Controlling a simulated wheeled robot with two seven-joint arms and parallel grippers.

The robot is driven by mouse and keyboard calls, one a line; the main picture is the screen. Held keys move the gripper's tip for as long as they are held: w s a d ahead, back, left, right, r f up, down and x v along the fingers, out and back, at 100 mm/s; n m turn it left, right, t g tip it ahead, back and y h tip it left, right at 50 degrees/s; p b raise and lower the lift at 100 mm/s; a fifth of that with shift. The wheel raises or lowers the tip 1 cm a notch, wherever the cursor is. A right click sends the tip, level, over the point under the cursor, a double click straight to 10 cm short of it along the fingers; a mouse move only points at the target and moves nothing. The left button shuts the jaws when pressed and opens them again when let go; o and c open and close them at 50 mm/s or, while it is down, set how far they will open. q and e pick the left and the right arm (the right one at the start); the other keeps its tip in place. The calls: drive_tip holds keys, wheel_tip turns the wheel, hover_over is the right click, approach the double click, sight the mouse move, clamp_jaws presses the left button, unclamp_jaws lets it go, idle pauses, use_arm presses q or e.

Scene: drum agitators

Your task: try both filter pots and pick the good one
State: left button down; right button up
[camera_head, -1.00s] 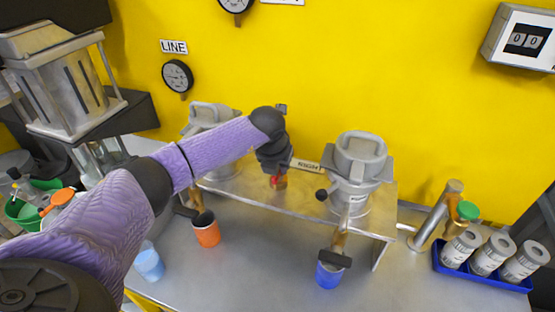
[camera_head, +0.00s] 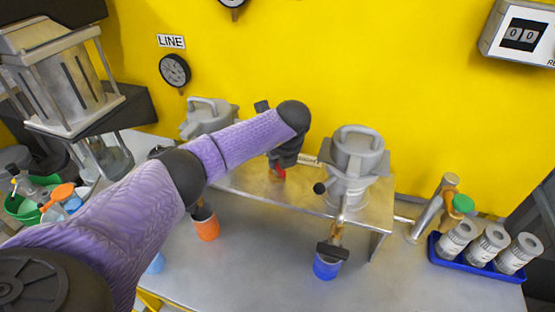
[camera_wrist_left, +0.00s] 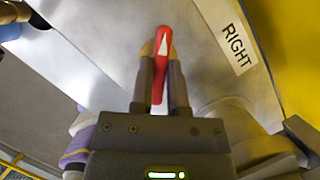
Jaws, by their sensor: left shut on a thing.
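Two grey filter pots stand on a metal shelf (camera_head: 245,182): the left pot (camera_head: 205,118), partly hidden by my arm, and the right pot (camera_head: 355,165). An orange cup (camera_head: 207,228) is under the left pot's outlet and a blue cup (camera_head: 326,268) under the right one's. My left gripper (camera_head: 279,165) is between the pots. In the left wrist view its fingers (camera_wrist_left: 161,78) are shut on a red lever (camera_wrist_left: 163,50) with a white arrow. A bit of that red lever shows in the head view (camera_head: 278,173). A "RIGHT" label (camera_wrist_left: 236,47) lies beside it.
A light blue cup (camera_head: 156,264) is mostly hidden behind my arm. A blue tray (camera_head: 475,264) with several grey canisters stands at the right, near a pipe with a green knob (camera_head: 463,204). A counter (camera_head: 523,36) reads 00.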

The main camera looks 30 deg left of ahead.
idle(0.5)
use_arm(q)
drive_tip(key=c, duration=0.6)
unclamp_jaws()
drive_tip(key=p+v, duration=0.2)
drive_tip(key=v, duration=0.8)
drive_tip(key=shift+w, duration=0.15)
